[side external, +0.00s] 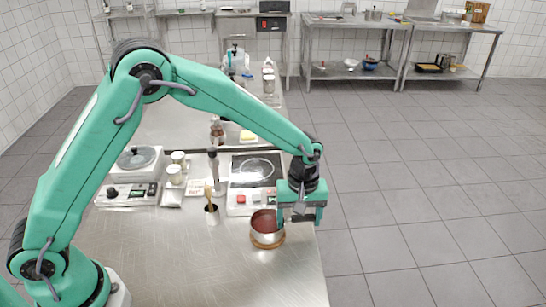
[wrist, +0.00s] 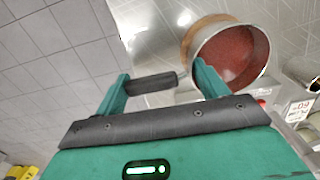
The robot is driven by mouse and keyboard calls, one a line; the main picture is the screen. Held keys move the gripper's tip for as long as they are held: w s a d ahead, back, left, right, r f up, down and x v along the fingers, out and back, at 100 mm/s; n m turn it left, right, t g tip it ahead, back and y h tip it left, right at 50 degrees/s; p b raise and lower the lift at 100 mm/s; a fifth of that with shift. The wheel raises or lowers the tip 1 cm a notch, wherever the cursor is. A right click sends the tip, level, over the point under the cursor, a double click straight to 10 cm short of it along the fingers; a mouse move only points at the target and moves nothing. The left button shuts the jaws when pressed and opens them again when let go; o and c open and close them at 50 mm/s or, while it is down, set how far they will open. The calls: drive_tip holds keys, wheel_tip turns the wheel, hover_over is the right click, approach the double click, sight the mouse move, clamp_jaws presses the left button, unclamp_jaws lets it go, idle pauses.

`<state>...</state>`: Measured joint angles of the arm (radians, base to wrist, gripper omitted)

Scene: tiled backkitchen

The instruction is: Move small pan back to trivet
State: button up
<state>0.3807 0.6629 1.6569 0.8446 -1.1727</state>
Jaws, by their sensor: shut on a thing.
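The small pan (side external: 263,222) is a steel pot of red-brown sauce near the front right of the steel table. The round wooden trivet (side external: 268,242) shows beneath it. In the wrist view the pan (wrist: 262,62) is at the upper right, and the trivet's brown edge (wrist: 190,38) shows past its rim. I cannot tell whether the pan touches the trivet. My gripper (side external: 300,218) is just right of the pan. In the wrist view its two fingers (wrist: 160,76) close around the pan's black handle (wrist: 150,84). The side view hides most of the handle.
A hot plate with a black top (side external: 256,168) and a red switch stands behind the pan. A scale-like appliance (side external: 135,162) and jars (side external: 175,173) stand farther left. The table's front left is clear; its right edge is close.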

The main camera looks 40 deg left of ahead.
drive_tip(key=shift+f, duration=0.15)
idle(0.8)
drive_tip(key=o, duration=1.3)
drive_tip(key=shift+r, duration=3.55)
